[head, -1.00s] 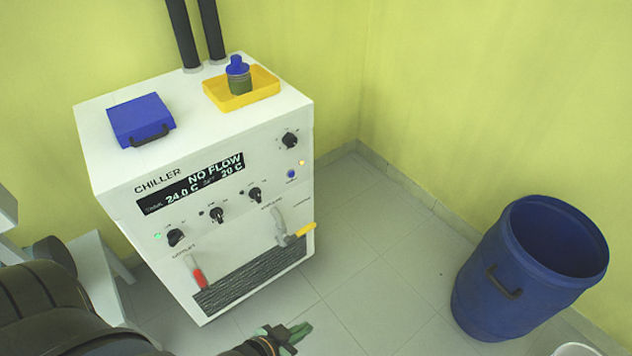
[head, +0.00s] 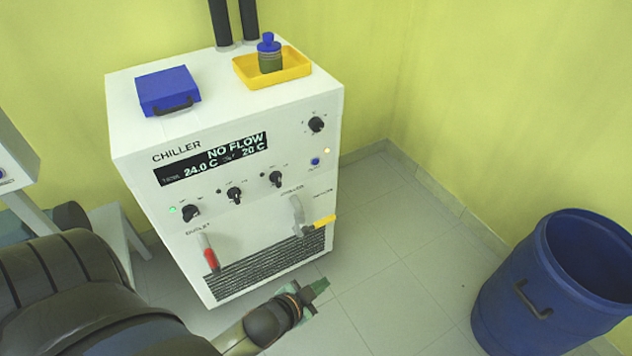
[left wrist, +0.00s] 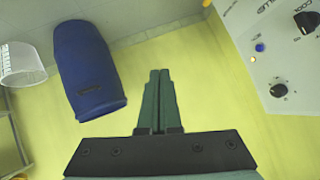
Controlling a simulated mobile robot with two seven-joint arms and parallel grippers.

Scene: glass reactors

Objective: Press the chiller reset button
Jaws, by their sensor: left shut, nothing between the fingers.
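The white chiller (head: 240,210) stands against the yellow wall, its display (head: 212,160) reading NO FLOW, 24.0 C and 20 C. A small blue button (head: 315,161) sits at the right of its front panel, below a black knob (head: 316,124) and an orange light (head: 327,150). The blue button also shows at the upper right of the left wrist view (left wrist: 260,48). My left gripper (head: 318,287) is low in front of the chiller's lower right, apart from the button. Its green fingers (left wrist: 158,98) are together and empty. My right gripper is not in view.
A blue barrel (head: 545,290) stands on the floor at the right. On the chiller top are a blue case (head: 168,88) and a yellow tray (head: 290,78) holding a blue-capped bottle (head: 269,55). Floor between chiller and barrel is clear.

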